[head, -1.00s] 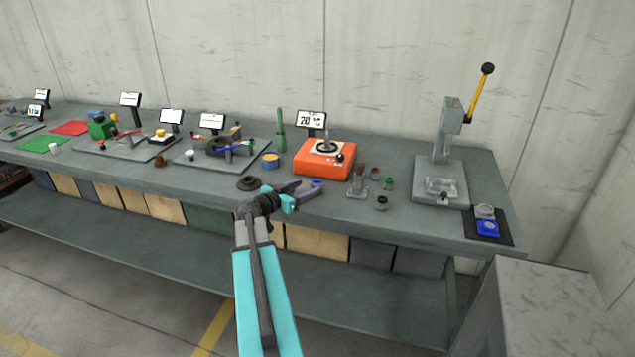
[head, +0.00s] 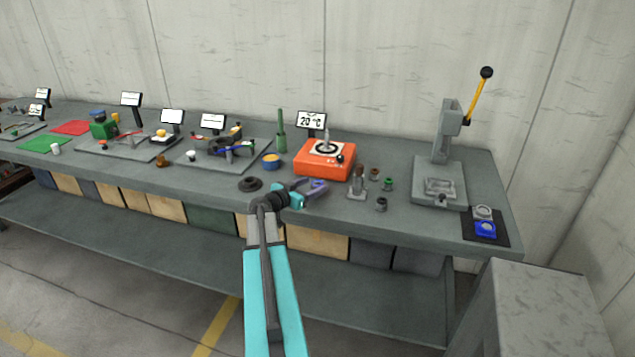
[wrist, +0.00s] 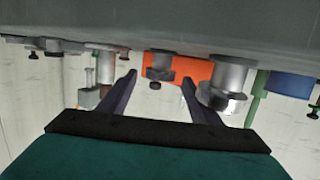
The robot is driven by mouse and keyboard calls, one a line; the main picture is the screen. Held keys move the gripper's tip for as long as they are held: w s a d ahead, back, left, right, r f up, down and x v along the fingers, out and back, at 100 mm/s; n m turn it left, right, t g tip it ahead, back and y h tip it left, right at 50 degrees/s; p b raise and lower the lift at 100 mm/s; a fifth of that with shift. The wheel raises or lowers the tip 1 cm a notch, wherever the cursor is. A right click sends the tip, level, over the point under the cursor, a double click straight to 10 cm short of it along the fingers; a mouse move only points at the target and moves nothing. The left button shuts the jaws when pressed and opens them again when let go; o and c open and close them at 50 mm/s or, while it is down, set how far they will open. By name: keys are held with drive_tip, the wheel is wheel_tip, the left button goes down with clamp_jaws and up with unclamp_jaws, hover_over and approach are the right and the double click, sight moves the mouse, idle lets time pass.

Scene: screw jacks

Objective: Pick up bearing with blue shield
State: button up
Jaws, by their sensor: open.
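A small ring with blue on it (head: 317,184), seemingly the bearing with the blue shield, lies on the bench in front of the orange heater. My gripper (head: 319,188) is open, with its fingers reaching to the right around or just over this ring. The fingers partly hide it, and I cannot tell whether they touch it. In the upside-down wrist view, both dark fingers (wrist: 159,84) are apart. A grey stepped piece (wrist: 160,68) shows between them. I cannot make out any blue on it.
The orange heater (head: 324,161) stands just behind the gripper. A dark flanged disc (head: 250,184) lies to the left, and a blue-and-yellow cup (head: 271,161) behind it. Small parts, including a green-ringed one (head: 388,184), stand to the right, before the lever press (head: 440,180).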

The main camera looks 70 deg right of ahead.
drive_tip(key=shift+s+d+f, duration=0.15)
drive_tip(key=shift+s+d, duration=0.05)
drive_tip(key=shift+d, duration=0.4)
drive_tip(key=c, duration=1.2)
drive_tip(key=shift+r+b, duration=0.7)
drive_tip(key=shift+r, duration=0.65)
drive_tip(key=a+r+b, duration=0.2)
drive_tip(key=a+b, duration=0.3)
drive_tip(key=a, duration=1.1)
drive_tip(key=shift+s+r, duration=0.15)
